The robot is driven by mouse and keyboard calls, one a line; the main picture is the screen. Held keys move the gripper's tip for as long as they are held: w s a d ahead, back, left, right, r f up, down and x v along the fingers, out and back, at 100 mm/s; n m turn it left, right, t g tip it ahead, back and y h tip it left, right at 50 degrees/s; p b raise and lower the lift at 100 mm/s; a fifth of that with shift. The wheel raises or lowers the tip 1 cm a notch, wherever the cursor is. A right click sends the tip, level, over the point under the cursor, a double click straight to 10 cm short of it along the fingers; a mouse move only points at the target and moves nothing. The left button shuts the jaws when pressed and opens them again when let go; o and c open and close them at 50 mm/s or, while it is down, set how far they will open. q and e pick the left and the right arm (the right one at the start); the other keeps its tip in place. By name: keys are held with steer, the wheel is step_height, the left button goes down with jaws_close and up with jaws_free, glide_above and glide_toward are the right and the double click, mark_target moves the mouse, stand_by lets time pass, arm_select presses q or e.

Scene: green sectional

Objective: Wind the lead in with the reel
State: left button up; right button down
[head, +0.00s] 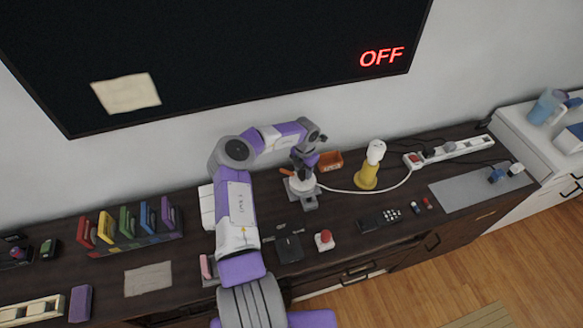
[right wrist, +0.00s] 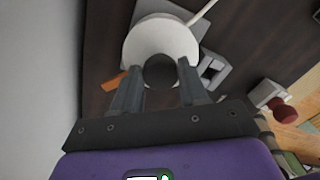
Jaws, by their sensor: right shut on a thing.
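The reel (head: 301,187) is a white drum on a grey base, standing on the dark counter below the screen. In the right wrist view its white drum (right wrist: 160,36) fills the top middle, and an orange part (right wrist: 115,79) sticks out at its left. My right gripper (head: 307,160) comes down on the reel from above. In the right wrist view my fingers (right wrist: 159,78) are on either side of a round dark grey knob (right wrist: 160,70) and shut on it. The white lead (head: 345,191) runs right from the reel, past a yellow bottle, to the power strip (head: 450,150). My left gripper is out of view.
The yellow bottle-like thing (head: 367,172) with a white top stands close to the lead. An orange-brown box (head: 330,160) is behind the reel. A red button (head: 324,240), a black box (head: 289,247) and a remote (head: 380,219) lie in front. The wall screen (head: 230,50) reads OFF.

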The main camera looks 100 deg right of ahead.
steer(key=shift+m, duration=0.3)
steer(key=c, duration=0.6)
jaws_free()
step_height(320, 180, up, 8)
steer(key=shift+f+p, duration=0.2)
steer(key=shift+p, duration=0.3)
